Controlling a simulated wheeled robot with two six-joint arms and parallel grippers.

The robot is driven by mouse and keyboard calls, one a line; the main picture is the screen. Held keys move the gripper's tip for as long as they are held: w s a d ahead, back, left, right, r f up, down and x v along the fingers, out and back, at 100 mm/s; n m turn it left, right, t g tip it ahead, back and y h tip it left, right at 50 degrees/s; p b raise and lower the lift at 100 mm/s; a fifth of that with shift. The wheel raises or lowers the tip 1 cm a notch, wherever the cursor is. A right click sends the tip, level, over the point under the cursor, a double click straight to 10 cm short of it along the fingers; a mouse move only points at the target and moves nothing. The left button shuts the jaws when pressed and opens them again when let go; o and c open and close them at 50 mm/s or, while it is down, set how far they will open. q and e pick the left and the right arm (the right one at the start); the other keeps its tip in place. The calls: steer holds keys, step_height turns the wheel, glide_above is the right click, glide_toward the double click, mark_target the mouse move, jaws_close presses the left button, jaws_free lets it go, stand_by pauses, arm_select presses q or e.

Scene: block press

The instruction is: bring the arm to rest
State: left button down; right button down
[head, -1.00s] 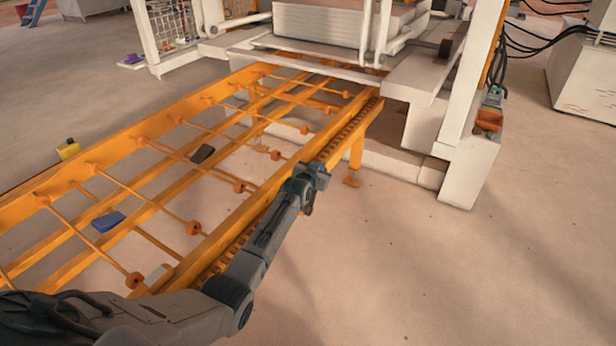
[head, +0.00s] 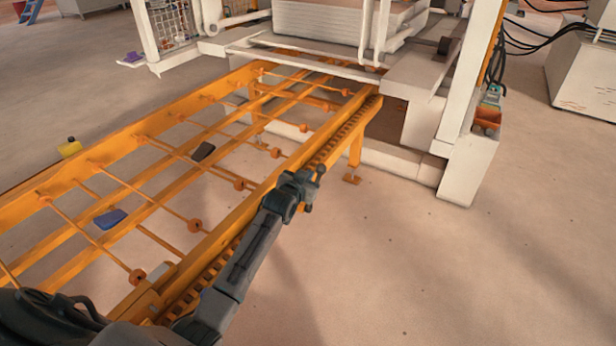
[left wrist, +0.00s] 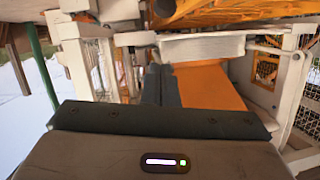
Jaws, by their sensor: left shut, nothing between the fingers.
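My left arm comes in from the bottom left of the head view and reaches over the near rail of the orange conveyor frame (head: 216,236). My left gripper (head: 312,186) is at its end, by the outer side of that rail, short of the press (head: 425,85). In the left wrist view the fingers of my left gripper (left wrist: 161,84) lie together, shut with nothing between them. Whether the gripper touches the rail I cannot tell. My right gripper is in neither view.
A blue piece (head: 110,219) and a dark brown piece (head: 203,151) lie within the frame's outline. A yellow item (head: 70,148) is beyond the far rail. The floor (head: 450,280) on the right is clear. A pale cabinet (head: 585,75) with black cables stands at the back right.

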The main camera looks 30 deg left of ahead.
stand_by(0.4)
arm_select(q)
steer(key=s+f+g, duration=0.2)
steer(key=s+f, duration=0.5)
steer(key=f, duration=0.4)
steer(key=s+d+f+g, duration=0.1)
steer(key=s+f+g, duration=0.2)
steer(key=s+f, duration=0.6)
steer(key=s+f+g, duration=0.2)
steer(key=s+f, duration=0.4)
steer(key=f, duration=0.6)
steer(key=s+f+g, duration=0.2)
steer(key=s+f, duration=0.4)
steer(key=s, duration=0.6)
steer(key=s+d+f+g, duration=0.1)
steer(key=s+f, duration=0.5)
steer(key=s, duration=0.6)
steer(key=s+d+f+g, duration=0.1)
steer(key=s+f+g, duration=0.2)
steer(key=s, duration=1)
step_height(320, 180, down, 4)
steer(key=shift+d+r+n+g, duration=0.1)
steer(key=shift+d+n+g, duration=0.2)
steer(key=shift+n, duration=0.1)
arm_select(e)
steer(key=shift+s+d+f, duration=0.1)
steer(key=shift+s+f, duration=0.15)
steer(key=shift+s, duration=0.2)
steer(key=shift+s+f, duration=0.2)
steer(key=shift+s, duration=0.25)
